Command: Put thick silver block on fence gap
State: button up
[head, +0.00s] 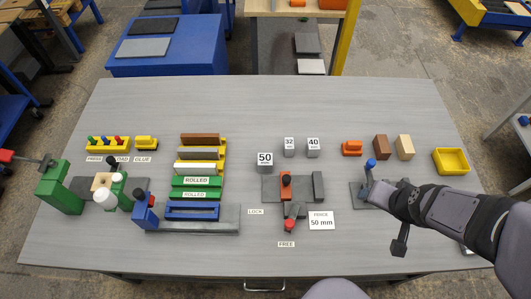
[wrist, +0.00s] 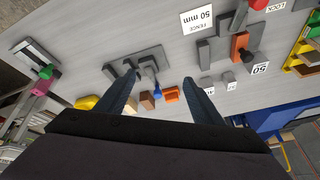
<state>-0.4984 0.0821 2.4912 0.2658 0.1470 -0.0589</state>
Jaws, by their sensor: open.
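Three silver blocks stand apart on the table. The largest, marked 50 (head: 265,162), is behind the left end of the fence fixture; it also shows in the wrist view (wrist: 260,69). The smaller ones are marked 32 (head: 289,146) and 40 (head: 313,147). The fence fixture (head: 271,190) is a dark plate with an orange piece (head: 285,188) and a grey upright fence (head: 318,186). The space between those two is empty. A label (head: 321,220) reads FENCE 50 mm. My gripper (wrist: 158,78) is open and empty, above the right side, away from the silver blocks.
A grey fixture with a blue knob (head: 370,163) is beneath my arm. Orange, brown (head: 381,147) and tan (head: 405,147) pieces and a yellow tray (head: 451,161) stand at right. Racked bars (head: 199,153) and green clamps (head: 61,187) fill the left. The far table strip is clear.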

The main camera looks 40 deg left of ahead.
jog(key=s+d+r+m+g+h+p, duration=0.1)
jog(key=s+d+r+m+g+p, duration=0.2)
jog(key=d, duration=0.6)
jog(key=s+d+r+g+h+p, duration=0.1)
jog(key=s+d+r+h+p, duration=0.1)
jog(key=s+d+r, duration=0.55)
jog(key=w+a+f+m+y+b, duration=0.1)
jog(key=w+a+f+m+b, duration=0.35)
jog(key=w+a, duration=0.75)
jog(key=m+g+y+b, duration=0.25)
jog(key=m+b, duration=0.25)
jog(key=b, duration=1)
send_near(266, 158)
jog(key=f, duration=0.2)
jog(key=a+f+g, duration=0.1)
jog(key=shift+s+f, duration=0.15)
jog(key=shift+s, duration=0.25)
jog(key=shift+p+x, duration=1.05)
jog(key=shift+x, duration=2.55)
jog(key=shift+w+d+f, duration=0.1)
jog(key=shift+w, duration=0.1)
jog(key=c, duration=1.2)
grip_shut()
